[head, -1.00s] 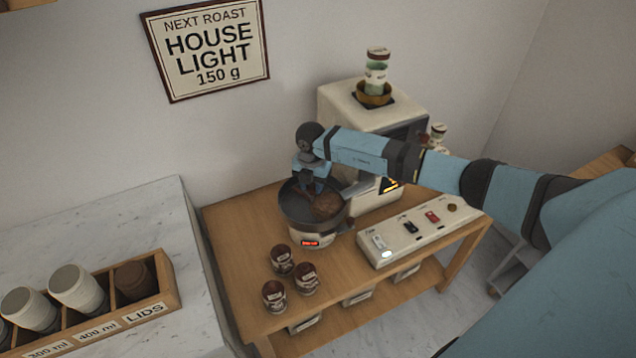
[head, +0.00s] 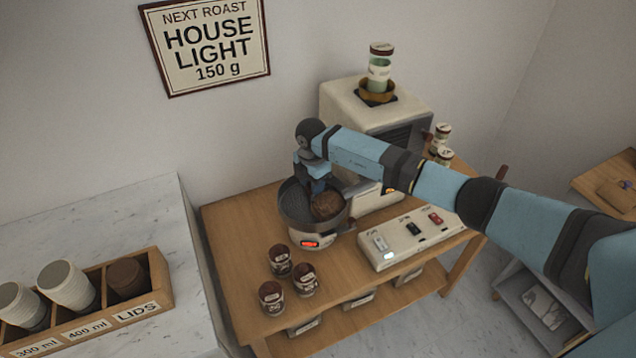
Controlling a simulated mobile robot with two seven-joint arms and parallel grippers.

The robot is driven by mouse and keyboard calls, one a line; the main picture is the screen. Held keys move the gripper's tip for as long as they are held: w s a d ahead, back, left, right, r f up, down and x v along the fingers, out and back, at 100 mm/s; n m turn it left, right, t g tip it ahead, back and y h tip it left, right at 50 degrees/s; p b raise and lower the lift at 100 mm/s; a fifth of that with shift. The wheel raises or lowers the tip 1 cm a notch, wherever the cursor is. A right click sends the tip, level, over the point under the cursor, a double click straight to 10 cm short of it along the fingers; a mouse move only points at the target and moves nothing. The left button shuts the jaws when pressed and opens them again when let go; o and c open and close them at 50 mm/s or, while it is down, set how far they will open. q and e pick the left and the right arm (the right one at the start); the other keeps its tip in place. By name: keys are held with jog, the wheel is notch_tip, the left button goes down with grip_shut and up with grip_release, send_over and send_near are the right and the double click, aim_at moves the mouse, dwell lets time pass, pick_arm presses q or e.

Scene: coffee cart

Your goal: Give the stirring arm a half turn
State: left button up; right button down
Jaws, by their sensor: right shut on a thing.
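The round dark roasting pan (head: 291,212) sits on a white base with a lit red display (head: 310,243) on the wooden table. A brown heap of beans (head: 326,206) lies in the pan's right half. My right gripper (head: 317,190) reaches down into the pan from above, just behind the beans. It is shut on the stirring arm, which is mostly hidden by the gripper, so its exact angle cannot be told. My left gripper is out of view.
A white control panel (head: 405,243) with switches lies right of the pan. Several brown tins (head: 280,262) stand in front. A cup rack (head: 160,290) is at the left.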

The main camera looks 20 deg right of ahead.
jog(key=c, duration=0.7)
grip_release()
jog(key=shift+c, duration=0.2)
notch_tip(320, 180, up, 14)
jog(key=b, duration=0.1)
jog(key=shift+b, duration=0.35)
